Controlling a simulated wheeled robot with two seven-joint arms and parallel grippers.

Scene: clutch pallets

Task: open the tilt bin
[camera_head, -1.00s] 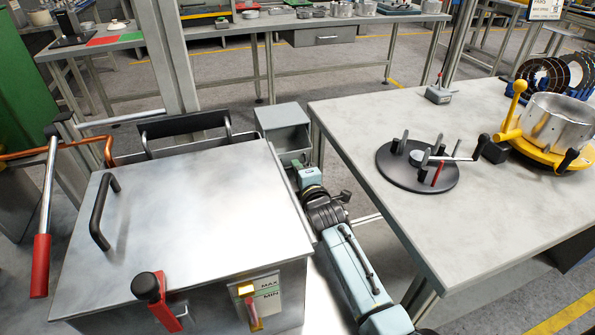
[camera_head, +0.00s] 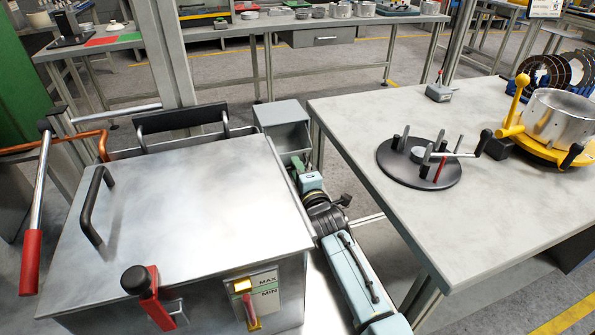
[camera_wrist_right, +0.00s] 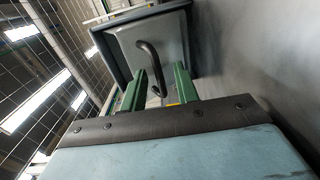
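The tilt bin (camera_head: 284,114) is a small grey box in the head view, between the metal tank and the right-hand table. In the right wrist view its grey front (camera_wrist_right: 176,42) has a dark rim and a dark curved handle (camera_wrist_right: 151,62). My right gripper (camera_wrist_right: 158,85) is open, with its two green fingers on either side of the handle's lower end. I cannot tell whether they touch it. In the head view my right gripper (camera_head: 297,163) is just below the bin, its fingertips hard to make out. My left gripper is not in view.
A metal tank (camera_head: 190,200) with a black lid handle (camera_head: 95,205) stands close on the left of my right arm. The grey table (camera_head: 440,225) on the right carries a round black fixture (camera_head: 400,172) and a yellow fixture (camera_head: 550,147). A narrow gap lies between them.

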